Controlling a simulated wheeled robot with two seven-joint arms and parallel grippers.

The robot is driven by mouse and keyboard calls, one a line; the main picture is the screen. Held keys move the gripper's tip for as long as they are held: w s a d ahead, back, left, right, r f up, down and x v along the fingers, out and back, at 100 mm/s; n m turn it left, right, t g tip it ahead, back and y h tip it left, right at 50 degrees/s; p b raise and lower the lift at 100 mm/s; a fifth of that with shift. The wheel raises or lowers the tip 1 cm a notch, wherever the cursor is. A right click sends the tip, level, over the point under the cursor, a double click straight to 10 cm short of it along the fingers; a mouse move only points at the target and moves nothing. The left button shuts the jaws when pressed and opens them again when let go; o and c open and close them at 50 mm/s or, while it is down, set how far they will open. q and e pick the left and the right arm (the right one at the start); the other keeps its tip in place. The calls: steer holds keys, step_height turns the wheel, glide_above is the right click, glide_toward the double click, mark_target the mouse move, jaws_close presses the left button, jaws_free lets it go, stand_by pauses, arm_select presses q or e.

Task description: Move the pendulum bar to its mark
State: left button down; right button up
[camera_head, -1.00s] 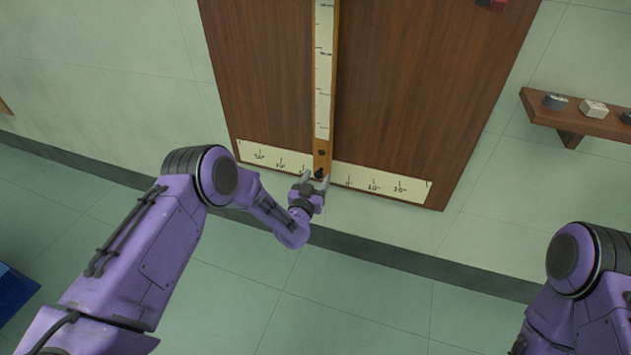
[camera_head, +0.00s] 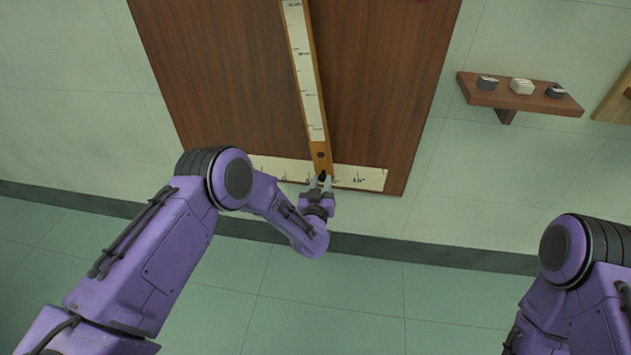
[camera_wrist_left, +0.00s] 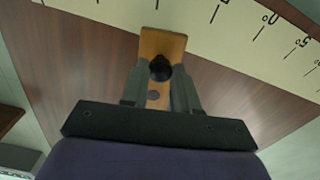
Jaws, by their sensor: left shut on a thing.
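The pendulum bar (camera_head: 319,135) is a long wooden bar with a pale marked strip on it. It hangs tilted in front of a dark wood board, with its lower end toward the right. My left gripper (camera_head: 321,184) is shut on the black knob at the bar's lower end. The left wrist view shows the bar's end (camera_wrist_left: 168,44) and the knob (camera_wrist_left: 160,68) between the fingers. A pale scale strip (camera_head: 372,178) with ticks and numbers crosses the board's lower edge behind the bar. My arm hides part of its left side. My right gripper is out of view.
The dark wood board (camera_head: 385,90) is on the green wall. A wooden shelf (camera_head: 540,101) with small grey and white blocks is on the wall at the right. The floor below the board is clear.

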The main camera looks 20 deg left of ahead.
arm_select(q)
steer(key=shift+w+d+r, duration=0.15)
steer(key=shift+d+r, duration=0.05)
steer(key=shift+d, duration=0.4)
steer(key=c, duration=0.8)
jaws_free()
steer(key=shift+c, duration=0.2)
steer(key=shift+d, duration=0.1)
steer(key=s+d+p, duration=0.1)
steer(key=s, duration=0.9)
steer(key=shift+s, duration=0.3)
